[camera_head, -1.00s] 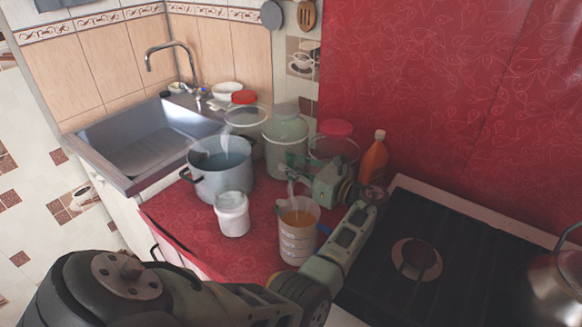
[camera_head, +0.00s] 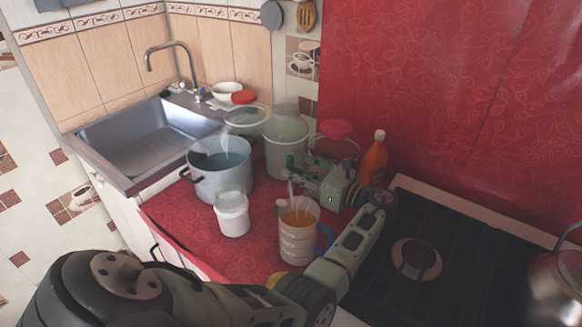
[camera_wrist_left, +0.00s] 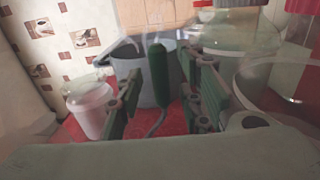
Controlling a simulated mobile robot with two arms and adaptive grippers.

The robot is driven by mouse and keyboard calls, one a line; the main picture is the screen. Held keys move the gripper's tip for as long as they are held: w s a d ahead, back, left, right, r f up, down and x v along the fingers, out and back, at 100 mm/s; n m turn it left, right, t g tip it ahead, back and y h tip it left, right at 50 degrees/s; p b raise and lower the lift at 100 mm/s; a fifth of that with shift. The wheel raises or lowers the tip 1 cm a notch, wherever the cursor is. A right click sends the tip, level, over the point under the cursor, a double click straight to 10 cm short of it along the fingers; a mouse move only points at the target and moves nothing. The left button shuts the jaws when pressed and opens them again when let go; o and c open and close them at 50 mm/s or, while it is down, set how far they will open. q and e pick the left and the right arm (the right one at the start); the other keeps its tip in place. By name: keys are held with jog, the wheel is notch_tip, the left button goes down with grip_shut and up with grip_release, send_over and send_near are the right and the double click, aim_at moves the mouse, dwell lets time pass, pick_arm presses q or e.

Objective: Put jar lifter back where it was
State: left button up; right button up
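The jar lifter (camera_wrist_left: 159,75) shows in the left wrist view as a dark green handle with a bent grey metal rod below it. In the head view its thin metal rod (camera_head: 290,188) appears by the back rim of a measuring jug (camera_head: 298,240) holding orange liquid. I cannot tell whether the rod is in the jug or behind it. My left gripper (camera_head: 297,166) is open beside the jars. In the left wrist view its fingers (camera_wrist_left: 165,95) stand on both sides of the handle, with visible gaps. My right gripper is not in view.
A steaming grey pot (camera_head: 222,182), a white bucket (camera_head: 232,214), several glass jars including a large one (camera_head: 286,148), and an orange bottle (camera_head: 373,160) crowd the red counter (camera_head: 180,222). A stove (camera_head: 460,255) lies right, a sink (camera_head: 150,145) left.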

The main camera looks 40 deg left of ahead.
pick_arm(q)
jog(key=shift+w+d, duration=0.2)
jog(key=shift+d, duration=1.15)
jog(key=shift+w+d, duration=0.15)
jog(key=shift+d, duration=1.15)
